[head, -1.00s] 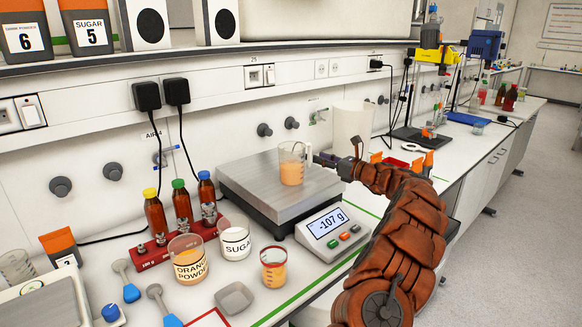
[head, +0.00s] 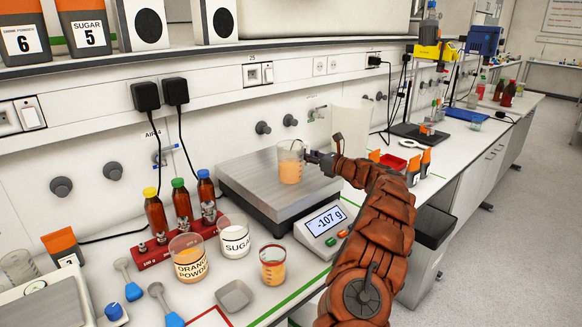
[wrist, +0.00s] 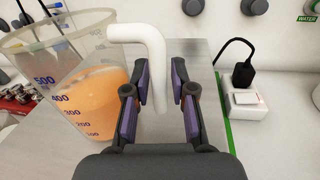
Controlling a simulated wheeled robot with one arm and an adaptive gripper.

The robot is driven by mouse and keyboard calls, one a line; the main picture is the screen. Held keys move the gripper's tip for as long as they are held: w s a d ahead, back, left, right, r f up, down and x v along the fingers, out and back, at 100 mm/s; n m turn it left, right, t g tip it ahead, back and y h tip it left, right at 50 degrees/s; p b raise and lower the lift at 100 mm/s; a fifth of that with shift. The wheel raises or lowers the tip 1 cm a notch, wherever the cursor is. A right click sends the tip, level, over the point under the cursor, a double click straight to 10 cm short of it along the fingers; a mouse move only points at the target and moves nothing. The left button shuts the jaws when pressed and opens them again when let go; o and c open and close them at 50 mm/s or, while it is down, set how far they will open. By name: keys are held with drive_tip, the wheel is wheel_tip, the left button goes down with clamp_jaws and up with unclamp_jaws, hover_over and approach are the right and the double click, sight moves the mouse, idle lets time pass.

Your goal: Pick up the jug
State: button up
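The clear jug (head: 290,164) holds orange liquid and stands upright on the metal plate of the scale (head: 245,182). In the wrist view the jug (wrist: 75,100) is at the left, with markings up to 500. Its white handle (wrist: 140,36) bends down between the fingers of my gripper (wrist: 161,78). The fingers are apart, one on each side of the handle, with a small gap visible on the right. In the head view my gripper (head: 309,156) is at the jug's right side. The scale display (head: 325,221) reads -107 g.
A red rack with several capped bottles (head: 182,208), an orange powder cup (head: 190,262), a sugar cup (head: 235,240) and a smaller cup (head: 273,265) stand in front of the scale. A white container (head: 350,132) stands behind my gripper. The wall is close behind.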

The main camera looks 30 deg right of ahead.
clamp_jaws()
idle(0.5)
